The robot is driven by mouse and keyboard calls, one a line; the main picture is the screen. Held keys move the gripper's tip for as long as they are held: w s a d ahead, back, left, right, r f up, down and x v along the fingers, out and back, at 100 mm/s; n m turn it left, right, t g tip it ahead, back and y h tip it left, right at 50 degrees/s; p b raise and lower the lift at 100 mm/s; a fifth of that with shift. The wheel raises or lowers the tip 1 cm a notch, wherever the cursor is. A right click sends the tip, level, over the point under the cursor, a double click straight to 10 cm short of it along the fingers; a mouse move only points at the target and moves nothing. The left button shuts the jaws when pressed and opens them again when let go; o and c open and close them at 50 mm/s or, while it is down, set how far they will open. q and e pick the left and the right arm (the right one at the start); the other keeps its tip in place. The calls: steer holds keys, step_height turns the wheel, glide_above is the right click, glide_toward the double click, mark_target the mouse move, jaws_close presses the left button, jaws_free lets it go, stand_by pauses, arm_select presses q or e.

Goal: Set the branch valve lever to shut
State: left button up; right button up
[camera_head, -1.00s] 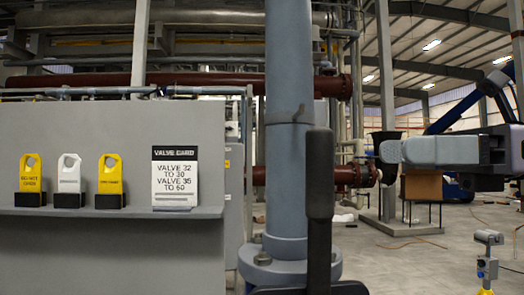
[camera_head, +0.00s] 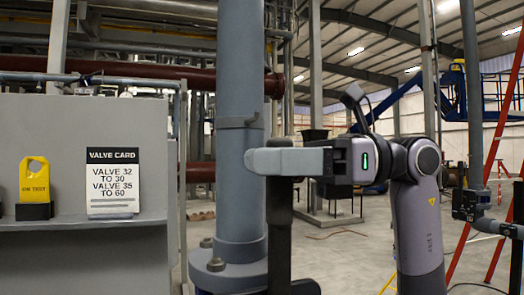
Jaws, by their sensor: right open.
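The branch valve lever (camera_head: 279,225) is a black upright bar in front of a grey-blue vertical pipe (camera_head: 240,70), just right of its flange. My right gripper (camera_head: 262,161) comes in from the right and points left, level with the upper part of the lever. Its pale grey finger crosses in front of the lever and hides part of it. The gripper is open. The far finger is hidden, so I cannot tell whether the lever is between the fingers or touched. My left gripper is not in view.
A grey panel at left has a shelf (camera_head: 80,222) holding a valve card (camera_head: 112,180) and a yellow tag (camera_head: 34,180). At right stand a red ladder-like frame (camera_head: 489,150) and another pipe with valve fittings (camera_head: 472,205). Open floor lies behind my right arm.

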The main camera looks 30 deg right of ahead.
steer(key=shift+w+a, duration=0.2)
steer(key=shift+a, duration=0.35)
steer(key=shift+c, duration=0.3)
